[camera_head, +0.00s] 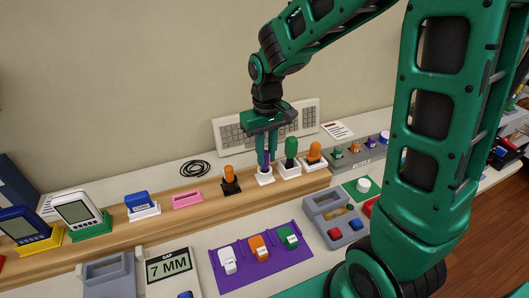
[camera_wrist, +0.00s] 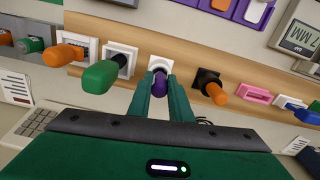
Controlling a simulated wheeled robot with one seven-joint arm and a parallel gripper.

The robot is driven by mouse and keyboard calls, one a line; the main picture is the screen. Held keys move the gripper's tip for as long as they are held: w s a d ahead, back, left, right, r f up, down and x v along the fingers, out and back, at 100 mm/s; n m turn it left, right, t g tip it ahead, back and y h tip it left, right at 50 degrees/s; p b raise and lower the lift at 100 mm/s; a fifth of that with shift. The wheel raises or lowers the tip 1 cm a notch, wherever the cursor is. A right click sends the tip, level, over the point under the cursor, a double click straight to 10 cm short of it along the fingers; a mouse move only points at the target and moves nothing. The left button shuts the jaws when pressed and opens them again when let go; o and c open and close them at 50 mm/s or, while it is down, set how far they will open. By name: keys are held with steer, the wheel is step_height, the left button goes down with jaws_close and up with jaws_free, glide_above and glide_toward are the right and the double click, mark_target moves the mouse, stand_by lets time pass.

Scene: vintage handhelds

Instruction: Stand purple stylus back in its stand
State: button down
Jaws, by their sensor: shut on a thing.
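The purple stylus (camera_head: 264,160) is upright in the head view, between the fingers of my gripper (camera_head: 262,150). Its lower end is at a small white stand (camera_head: 265,177) on the wooden shelf. In the wrist view the stylus (camera_wrist: 160,82) lies between the tips of my gripper (camera_wrist: 161,95), in line with the white square stand (camera_wrist: 160,63). My gripper is shut on the stylus. I cannot tell how deep its lower end sits in the stand, or whether it is in the socket.
A green-handled tool (camera_head: 291,148) stands close on the right, with an orange one (camera_head: 314,151) beyond it. An orange tool in a black stand (camera_head: 230,181) is on the left. A keyboard (camera_head: 232,133) leans behind. A purple mat (camera_head: 224,278) lies in front.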

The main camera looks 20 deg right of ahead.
steer(key=shift+f, duration=1)
stand_by(0.4)
steer(key=c, duration=1.5)
jaws_free()
steer(key=shift+c, duration=0.2)
steer(key=shift+r, duration=0.1)
step_height(320, 180, up, 11)
steer(key=shift+f, duration=0.2)
steer(key=s+d+f+m, duration=0.1)
steer(key=s+d+m, duration=0.2)
steer(key=s+d, duration=0.5)
steer(key=s+d+f+m, duration=0.1)
steer(key=s+d+m, duration=0.3)
steer(key=s+d, duration=0.5)
steer(key=s, duration=0.7)
steer(key=shift+s+m, duration=0.3)
steer(key=shift+f, duration=0.1)
